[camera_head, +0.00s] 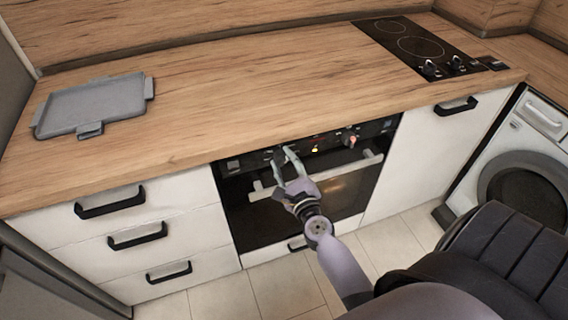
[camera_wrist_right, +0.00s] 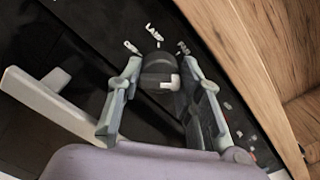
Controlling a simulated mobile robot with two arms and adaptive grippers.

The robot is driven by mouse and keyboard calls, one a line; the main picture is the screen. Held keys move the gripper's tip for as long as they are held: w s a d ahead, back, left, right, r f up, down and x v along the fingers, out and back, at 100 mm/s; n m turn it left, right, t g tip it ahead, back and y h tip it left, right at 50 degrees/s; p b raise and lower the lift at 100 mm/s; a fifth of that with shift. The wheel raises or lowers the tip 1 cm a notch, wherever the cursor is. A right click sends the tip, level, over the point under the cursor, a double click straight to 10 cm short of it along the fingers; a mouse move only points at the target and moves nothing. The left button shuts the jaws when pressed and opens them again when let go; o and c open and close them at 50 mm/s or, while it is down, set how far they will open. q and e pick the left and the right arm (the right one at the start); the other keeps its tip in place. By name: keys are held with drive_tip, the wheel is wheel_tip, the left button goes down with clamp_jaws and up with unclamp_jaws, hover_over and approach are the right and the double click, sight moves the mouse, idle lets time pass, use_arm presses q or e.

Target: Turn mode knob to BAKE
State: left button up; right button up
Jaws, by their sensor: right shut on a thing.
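The oven (camera_head: 340,190) has a black front under the wooden worktop, with a control panel along its top. My right gripper (camera_head: 283,156) is at the left part of this panel. In the right wrist view the mode knob (camera_wrist_right: 160,70) is a dark round knob with a white mark, between the two fingers, which are shut on it. White lettering (camera_wrist_right: 153,31) surrounds the knob on the panel, too small and tilted to read surely. In the head view the gripper hides the knob. My left gripper is in neither view.
The oven's pale bar handle (camera_head: 372,163) runs just below the panel; it also shows in the right wrist view (camera_wrist_right: 60,108). Another knob (camera_head: 349,140) is further right. A grey tray (camera_head: 95,101) and a black hob (camera_head: 415,45) are on the worktop.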

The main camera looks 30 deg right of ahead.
drive_tip(key=shift+m, duration=0.5)
drive_tip(key=o, duration=1.2)
drive_tip(key=shift+c, duration=0.2)
drive_tip(key=shift+s, duration=0.25)
drive_tip(key=v, duration=1.1)
drive_tip(key=shift+s, duration=0.3)
drive_tip(key=shift+a, duration=0.15)
